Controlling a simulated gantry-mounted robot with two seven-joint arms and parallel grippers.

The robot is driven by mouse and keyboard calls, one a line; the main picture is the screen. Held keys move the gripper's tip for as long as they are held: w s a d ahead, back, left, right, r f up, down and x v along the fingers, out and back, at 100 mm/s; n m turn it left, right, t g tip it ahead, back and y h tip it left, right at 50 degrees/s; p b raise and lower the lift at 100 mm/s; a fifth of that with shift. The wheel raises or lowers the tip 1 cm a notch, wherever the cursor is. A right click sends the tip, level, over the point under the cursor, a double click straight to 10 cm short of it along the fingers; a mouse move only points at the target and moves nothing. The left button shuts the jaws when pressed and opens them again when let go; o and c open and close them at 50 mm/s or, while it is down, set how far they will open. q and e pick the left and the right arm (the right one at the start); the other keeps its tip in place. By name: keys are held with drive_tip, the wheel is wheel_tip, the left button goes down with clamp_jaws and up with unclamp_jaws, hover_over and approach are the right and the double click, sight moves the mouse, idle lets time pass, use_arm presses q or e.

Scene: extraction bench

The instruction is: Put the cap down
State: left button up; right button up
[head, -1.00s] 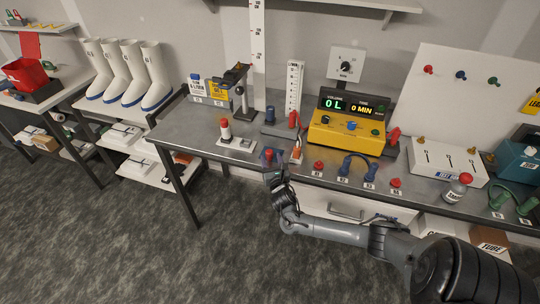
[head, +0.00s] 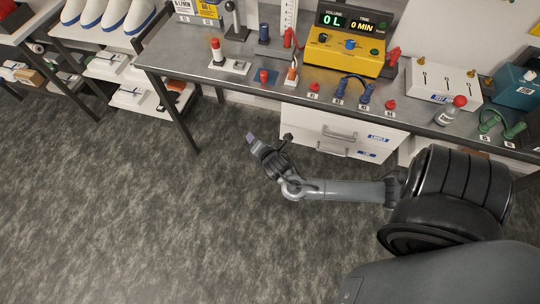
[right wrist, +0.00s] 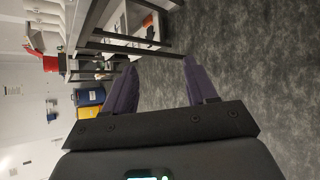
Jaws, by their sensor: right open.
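A small red cap (head: 263,76) stands on a dark blue square pad (head: 273,77) near the bench's front edge in the head view. My right gripper (head: 252,140) is off the bench, in front of and below its edge, well apart from the cap. In the right wrist view its two purple fingers (right wrist: 158,68) are spread with nothing between them. The cap cannot be made out in the right wrist view. My left gripper is in neither view.
White drawers (head: 330,130) hang under the bench. The floor (head: 130,220) in front is clear.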

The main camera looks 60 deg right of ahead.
drive_tip(key=s+a+m+g+y, duration=0.2)
drive_tip(key=s+a+m+y, duration=0.25)
drive_tip(key=a, duration=0.45)
drive_tip(key=s+a+r+m+g+y, duration=0.2)
drive_tip(key=s+a+r+m+g, duration=0.2)
drive_tip(key=s+a+r+m, duration=0.3)
drive_tip(key=s+a+m, duration=0.3)
drive_tip(key=s+m, duration=0.1)
drive_tip(key=s, duration=0.1)
drive_tip(key=shift+a+r, duration=0.15)
drive_tip(key=shift+r, duration=0.2)
drive_tip(key=shift+m, duration=0.25)
wheel_tip(320, 180, up, 26)
drive_tip(key=p, duration=2.6)
